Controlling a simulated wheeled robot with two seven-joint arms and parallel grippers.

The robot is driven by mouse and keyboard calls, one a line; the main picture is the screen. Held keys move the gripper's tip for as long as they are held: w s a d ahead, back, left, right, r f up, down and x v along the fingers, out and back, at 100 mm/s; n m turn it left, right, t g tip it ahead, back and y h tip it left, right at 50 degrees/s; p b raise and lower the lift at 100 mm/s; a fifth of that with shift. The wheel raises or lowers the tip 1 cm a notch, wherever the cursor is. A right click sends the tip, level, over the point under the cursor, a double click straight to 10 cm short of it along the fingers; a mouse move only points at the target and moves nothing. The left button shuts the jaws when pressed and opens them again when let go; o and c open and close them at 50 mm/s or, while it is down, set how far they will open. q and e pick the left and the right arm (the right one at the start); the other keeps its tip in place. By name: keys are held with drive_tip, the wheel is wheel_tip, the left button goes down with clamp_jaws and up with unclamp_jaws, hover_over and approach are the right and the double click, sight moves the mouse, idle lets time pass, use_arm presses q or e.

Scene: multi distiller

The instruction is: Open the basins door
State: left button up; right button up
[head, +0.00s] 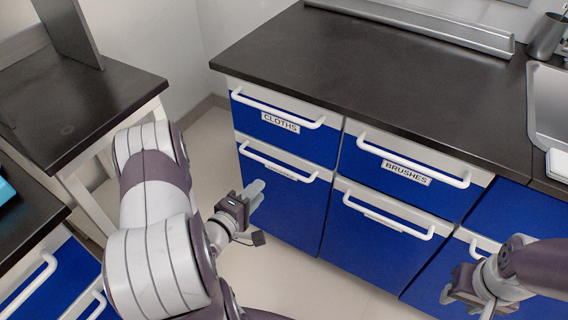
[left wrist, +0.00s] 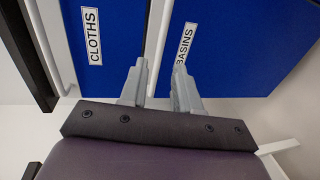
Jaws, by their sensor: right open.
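The basins door (head: 300,215) is a blue panel below the cloths drawer and appears closed. Its white bar handle (head: 280,163) runs across its top, partly covering the label. In the left wrist view the "BASINS" label (left wrist: 185,46) is readable, and the white handle (left wrist: 163,45) lines up with the gap between my fingers. My left gripper (head: 257,190) is open and empty in front of the door, just below the handle in the head view; the wrist view shows its two grey fingers (left wrist: 160,82) apart. My right gripper (head: 470,292) is open at the lower right, before the cabinets.
The cloths drawer (head: 270,122) is above, and the brushes drawer (head: 400,165) with another blue door (head: 370,235) is to the right. A dark countertop (head: 380,75) and a sink (head: 548,105) lie above. A dark side table (head: 80,110) stands left. Floor is clear between.

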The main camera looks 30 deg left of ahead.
sight(281, 167)
use_arm(q)
drive_tip(key=b+x, duration=0.4)
drive_tip(key=x, duration=0.8)
drive_tip(key=shift+w+f, duration=0.2)
drive_tip(key=shift+f, duration=0.05)
clamp_jaws()
